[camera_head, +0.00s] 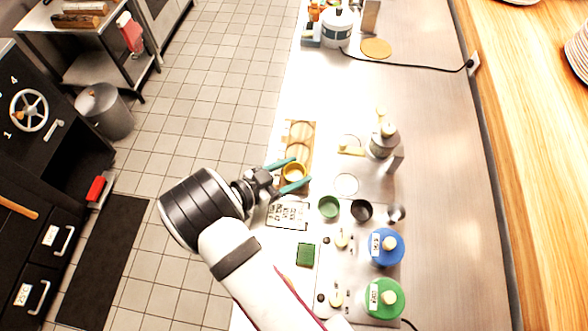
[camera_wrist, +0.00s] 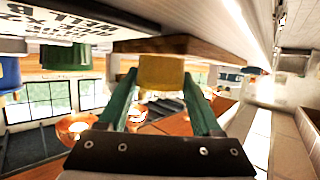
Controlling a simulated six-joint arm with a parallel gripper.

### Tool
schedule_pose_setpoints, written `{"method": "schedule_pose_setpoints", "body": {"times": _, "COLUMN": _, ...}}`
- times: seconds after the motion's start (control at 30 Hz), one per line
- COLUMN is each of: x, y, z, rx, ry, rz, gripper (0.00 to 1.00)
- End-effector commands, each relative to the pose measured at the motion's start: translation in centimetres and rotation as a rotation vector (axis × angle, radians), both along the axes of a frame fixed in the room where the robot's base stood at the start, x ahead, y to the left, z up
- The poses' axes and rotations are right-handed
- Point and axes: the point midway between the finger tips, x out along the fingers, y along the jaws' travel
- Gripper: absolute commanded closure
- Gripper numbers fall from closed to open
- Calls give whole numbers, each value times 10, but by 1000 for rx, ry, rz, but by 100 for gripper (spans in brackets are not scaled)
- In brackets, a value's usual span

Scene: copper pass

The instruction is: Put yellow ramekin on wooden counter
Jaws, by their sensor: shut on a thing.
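The yellow ramekin (camera_head: 293,172) is between the two teal fingers of my gripper (camera_head: 301,170), which is shut on it. In the wrist view the ramekin (camera_wrist: 161,73) shows between the fingertips (camera_wrist: 160,88), against the edge of a wooden board (camera_wrist: 170,45). The picture there is turned over, so I cannot tell whether the ramekin rests in the board or is just clear of it. The board (camera_head: 300,133) has round recesses and lies on the steel counter. The wooden counter (camera_head: 545,150) runs along the right side, beyond the steel counter.
The steel counter (camera_head: 430,150) holds a green cup (camera_head: 328,207), a black cup (camera_head: 361,210), a blue-lidded pot (camera_head: 386,246), a green-lidded pot (camera_head: 384,298) and a grey dispenser (camera_head: 383,142). A black cord (camera_head: 410,66) crosses it. Stacked plates (camera_head: 577,55) stand on the wooden counter, otherwise mostly clear.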

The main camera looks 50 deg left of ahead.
Motion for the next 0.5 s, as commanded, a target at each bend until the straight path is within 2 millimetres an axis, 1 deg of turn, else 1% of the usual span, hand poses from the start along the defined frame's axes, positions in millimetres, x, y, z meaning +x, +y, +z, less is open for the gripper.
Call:
{"method": "schedule_pose_setpoints", "body": {"times": 0.2, "x": 0, "y": 0, "z": -3, "rx": -1, "ry": 0, "rz": 0, "gripper": 91}}
{"method": "schedule_pose_setpoints", "body": {"times": 0.23, "x": 0, "y": 0, "z": -3, "rx": -1, "ry": 0, "rz": 0, "gripper": 28}}
{"method": "schedule_pose_setpoints", "body": {"times": 0.37, "x": 0, "y": 0, "z": -3, "rx": -1, "ry": 0, "rz": 0, "gripper": 5}}
{"method": "schedule_pose_setpoints", "body": {"times": 0.5, "x": 0, "y": 0, "z": -2, "rx": -1, "ry": 0, "rz": 0, "gripper": 4}}
